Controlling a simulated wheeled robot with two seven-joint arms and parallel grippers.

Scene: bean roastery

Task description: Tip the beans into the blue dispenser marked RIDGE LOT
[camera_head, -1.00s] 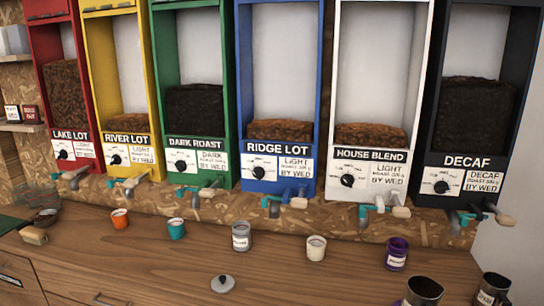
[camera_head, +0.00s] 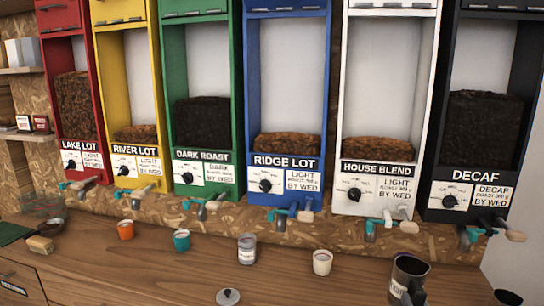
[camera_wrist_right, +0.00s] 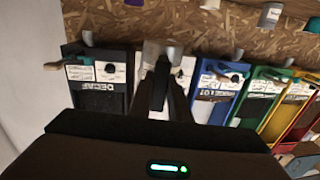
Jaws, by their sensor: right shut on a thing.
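The blue dispenser marked RIDGE LOT (camera_head: 251,95) stands in the middle of the row in the head view, with a low layer of brown beans (camera_head: 288,146) in its window. Its top runs out of the picture. A dark metal jug (camera_head: 411,268) with a pale label is at the lower right. My right gripper (camera_head: 408,298) is shut on the jug at the bottom edge, mostly cut off. Whether beans are in the jug is too dark to tell. In the right wrist view, the dark fingers (camera_wrist_right: 160,88) point at the upside-down dispensers. My left gripper is not in view.
Red, yellow and green dispensers stand left of the blue one; white HOUSE BLEND (camera_head: 427,110) and black DECAF (camera_head: 448,120) stand right. Taps stick out below. Several cups, including a grey one (camera_head: 247,249), and a lid (camera_head: 228,297) are on the wooden counter. Another dark jug (camera_head: 506,298) is at lower right.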

